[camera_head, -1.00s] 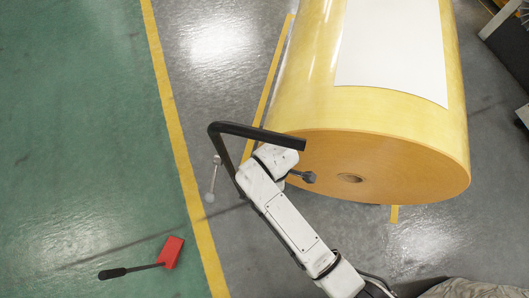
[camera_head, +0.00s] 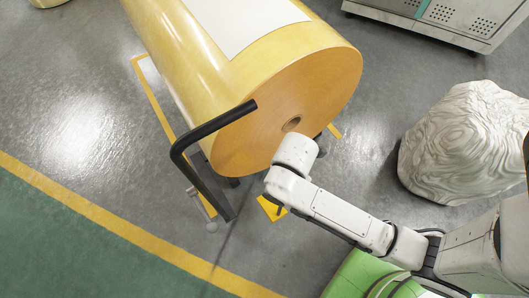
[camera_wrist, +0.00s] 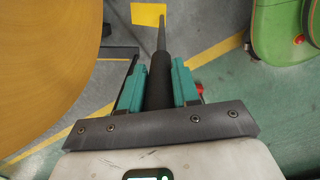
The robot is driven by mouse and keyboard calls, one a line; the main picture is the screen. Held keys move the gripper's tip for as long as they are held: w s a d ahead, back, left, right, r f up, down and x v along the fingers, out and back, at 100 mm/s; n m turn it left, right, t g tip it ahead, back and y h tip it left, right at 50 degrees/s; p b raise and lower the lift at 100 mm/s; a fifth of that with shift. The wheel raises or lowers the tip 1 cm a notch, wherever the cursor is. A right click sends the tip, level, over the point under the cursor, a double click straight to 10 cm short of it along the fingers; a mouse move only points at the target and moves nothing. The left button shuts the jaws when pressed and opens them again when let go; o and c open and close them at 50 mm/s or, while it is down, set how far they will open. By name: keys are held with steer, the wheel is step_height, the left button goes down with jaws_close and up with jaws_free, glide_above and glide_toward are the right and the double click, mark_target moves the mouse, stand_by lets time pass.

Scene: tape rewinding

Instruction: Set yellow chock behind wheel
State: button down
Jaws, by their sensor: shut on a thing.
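My gripper (camera_wrist: 160,84) is shut on the black handle of the yellow chock (camera_wrist: 148,14). The handle's thin rod runs up the wrist view to the yellow block. In the head view the chock (camera_head: 268,208) shows just below the end of my arm, near the roll's flat end; my arm hides the gripper there. I cannot tell whether the chock touches the floor. No wheel can be clearly made out. The big yellow roll (camera_head: 285,100) rests by a black bar frame (camera_head: 205,125); its flat end also fills the left of the wrist view (camera_wrist: 40,60).
A grey lever with round ends (camera_head: 203,203) stands beside the frame. A pale sculpted block (camera_head: 465,145) is at the right, and a grey cabinet (camera_head: 440,20) at the back. Yellow lines mark the floor. A small red thing (camera_wrist: 199,88) shows behind the right finger.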

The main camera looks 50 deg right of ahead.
steer(key=w+a+f+b, duration=0.4)
steer(key=w+f+b, duration=0.1)
steer(key=w+f, duration=0.7)
steer(key=shift+w+a+f, duration=0.15)
steer(key=shift+w+f, duration=0.25)
steer(key=shift+w, duration=0.4)
steer(key=shift+f, duration=0.1)
steer(key=c, duration=0.8)
jaws_free()
steer(key=shift+s+f, duration=0.1)
